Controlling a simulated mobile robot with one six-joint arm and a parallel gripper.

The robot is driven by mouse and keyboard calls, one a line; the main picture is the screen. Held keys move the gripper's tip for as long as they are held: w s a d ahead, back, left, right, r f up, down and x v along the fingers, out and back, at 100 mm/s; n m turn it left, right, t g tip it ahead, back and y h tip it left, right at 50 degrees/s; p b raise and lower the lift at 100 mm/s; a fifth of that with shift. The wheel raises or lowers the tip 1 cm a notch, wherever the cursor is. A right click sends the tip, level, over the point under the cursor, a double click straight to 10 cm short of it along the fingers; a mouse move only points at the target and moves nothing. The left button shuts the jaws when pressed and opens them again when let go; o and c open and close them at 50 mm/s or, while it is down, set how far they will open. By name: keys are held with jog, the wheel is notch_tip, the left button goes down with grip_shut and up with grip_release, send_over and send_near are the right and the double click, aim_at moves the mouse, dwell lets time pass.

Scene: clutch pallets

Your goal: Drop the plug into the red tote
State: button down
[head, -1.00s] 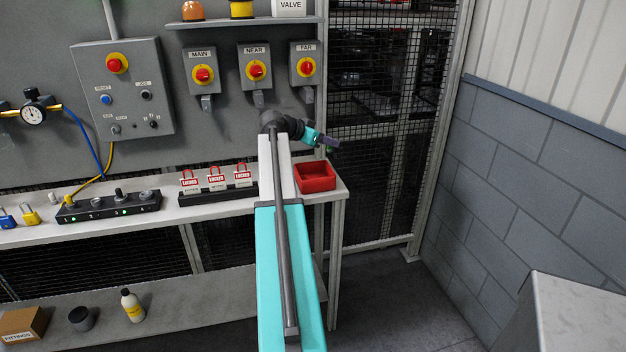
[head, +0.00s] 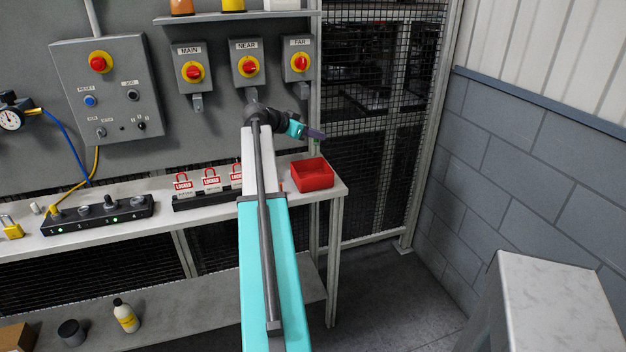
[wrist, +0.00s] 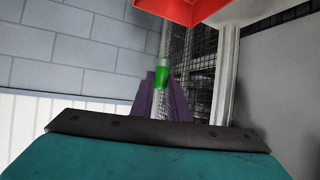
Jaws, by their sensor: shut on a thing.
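The red tote (head: 312,178) stands at the right end of the workbench in the head view. Part of it also shows at the top edge of the wrist view (wrist: 184,10). My gripper (head: 315,134), with purple fingers, is above the tote in the head picture and apart from it. In the wrist view my gripper (wrist: 163,92) is shut on a small green plug (wrist: 163,75) at the fingertips. The plug's lower part is hidden between the fingers. I cannot make out the plug in the head view.
Red padlocks (head: 211,180) marked LOCKED stand in a dark rack left of the tote. A dark socket strip (head: 98,219) lies farther left on the bench (head: 165,222). Mesh fencing (head: 385,130) is behind, and a grey pedestal (head: 560,300) stands at the front right.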

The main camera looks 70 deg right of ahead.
jog(key=shift+s+d+f+b, duration=0.1)
jog(key=shift+f+b, duration=0.25)
jog(key=shift+f, duration=1.15)
jog(key=shift+s+f+b, duration=0.1)
jog(key=shift+f+b, duration=0.25)
jog(key=shift+f, duration=1.1)
jog(key=shift+w, duration=0.1)
jog(key=c, duration=1.6)
grip_release()
jog(key=shift+c, duration=0.2)
jog(key=b+v, duration=0.2)
jog(key=v, duration=1.2)
jog(key=shift+b, duration=0.35)
jog(key=shift+f, duration=0.15)
